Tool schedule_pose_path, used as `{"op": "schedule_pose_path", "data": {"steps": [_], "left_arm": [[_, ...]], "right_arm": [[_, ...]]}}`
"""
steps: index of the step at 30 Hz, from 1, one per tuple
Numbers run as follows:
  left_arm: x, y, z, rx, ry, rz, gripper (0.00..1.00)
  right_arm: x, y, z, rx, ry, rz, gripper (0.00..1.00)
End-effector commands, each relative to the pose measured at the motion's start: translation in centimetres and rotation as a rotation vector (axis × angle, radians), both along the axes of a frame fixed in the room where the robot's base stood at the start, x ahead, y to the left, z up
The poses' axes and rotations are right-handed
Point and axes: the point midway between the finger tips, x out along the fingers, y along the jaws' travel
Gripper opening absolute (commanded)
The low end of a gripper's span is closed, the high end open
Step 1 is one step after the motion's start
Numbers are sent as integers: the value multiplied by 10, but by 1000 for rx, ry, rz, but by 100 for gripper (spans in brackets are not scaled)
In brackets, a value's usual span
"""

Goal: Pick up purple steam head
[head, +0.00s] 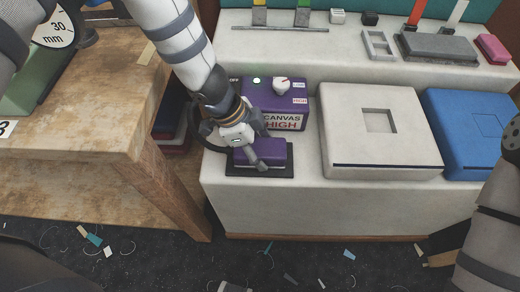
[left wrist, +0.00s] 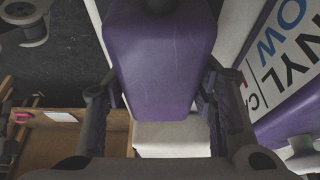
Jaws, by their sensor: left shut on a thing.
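The purple steam head (head: 275,150) is a small purple block at the dark rest pad (head: 284,173) on the white bench. I cannot tell whether it touches the pad or is slightly above it. My left gripper (head: 251,151) comes down over it from above and is shut on it. In the left wrist view the steam head (left wrist: 160,58) fills the upper middle, between the two dark fingers of the left gripper (left wrist: 157,108). My right arm shows at the right edge of the head view, but its gripper is not in view.
Right behind the steam head stands a purple box (head: 290,97) with a dial, a green light and a "CANVAS HIGH" label. A white square block (head: 350,135) and a blue one (head: 465,150) stand to the right. A wooden table (head: 90,155) is at left.

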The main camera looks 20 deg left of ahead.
Motion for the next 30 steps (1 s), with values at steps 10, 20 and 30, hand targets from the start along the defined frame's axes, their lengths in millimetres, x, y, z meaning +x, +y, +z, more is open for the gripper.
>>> {"op": "schedule_pose_path", "data": {"steps": [10,20,30], "left_arm": [[1,-1,20,1,-4,-5,12],[-64,-19,100,2,0,-3,12],[-128,-37,131,3,-8,-3,12]], "right_arm": [[-4,0,-5,0,15,0,0],[13,0,13,0,-43,-1,0],[26,0,26,0,-89,-2,0]]}}
